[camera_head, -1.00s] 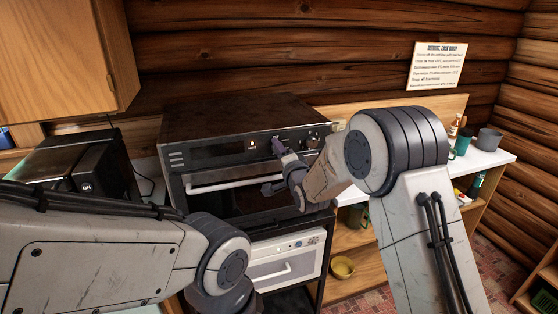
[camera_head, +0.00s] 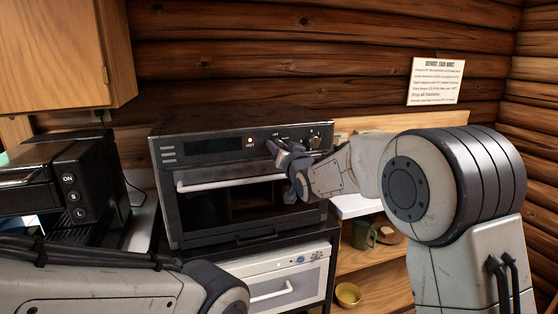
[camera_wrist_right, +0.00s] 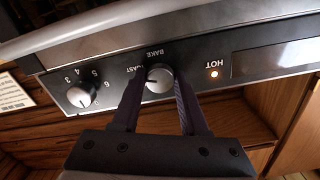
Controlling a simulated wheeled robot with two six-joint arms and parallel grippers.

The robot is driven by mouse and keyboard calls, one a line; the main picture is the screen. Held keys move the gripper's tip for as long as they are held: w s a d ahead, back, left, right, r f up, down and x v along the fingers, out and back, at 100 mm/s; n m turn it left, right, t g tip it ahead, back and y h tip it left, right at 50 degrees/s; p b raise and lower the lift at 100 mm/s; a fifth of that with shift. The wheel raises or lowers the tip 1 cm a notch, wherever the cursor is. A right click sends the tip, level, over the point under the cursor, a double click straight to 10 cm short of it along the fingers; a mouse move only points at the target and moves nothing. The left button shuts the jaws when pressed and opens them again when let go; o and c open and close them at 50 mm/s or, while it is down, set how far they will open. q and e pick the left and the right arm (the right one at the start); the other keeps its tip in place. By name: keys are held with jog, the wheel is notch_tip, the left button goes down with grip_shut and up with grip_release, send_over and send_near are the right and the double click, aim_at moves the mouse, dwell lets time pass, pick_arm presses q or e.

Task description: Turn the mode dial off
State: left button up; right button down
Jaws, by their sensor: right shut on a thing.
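The mode dial (camera_wrist_right: 159,77) is a round silver knob on the oven's dark front panel, with the words BAKE and TOAST beside it in the right wrist view. My right gripper (camera_wrist_right: 158,86) has one dark finger on each side of the knob and is shut on it. In the head view my right gripper (camera_head: 273,147) reaches the oven panel and mostly hides the knob. The dial's pointer direction is not clear. My left arm crosses the lower left of the head view; its gripper is out of view.
The black oven (camera_head: 168,200) has a white handle (camera_head: 230,182). A lit HOT lamp (camera_wrist_right: 214,74) and a numbered dial (camera_wrist_right: 80,96) flank the mode dial. A white appliance (camera_head: 275,275) sits below, and a yellow bowl (camera_head: 348,294) lower right.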

jog(key=shift+n+b, duration=7.7)
jog(key=shift+n, duration=3)
jog(key=shift+a, duration=0.1)
jog(key=c, duration=0.7)
grip_release()
jog(key=shift+s, duration=0.1)
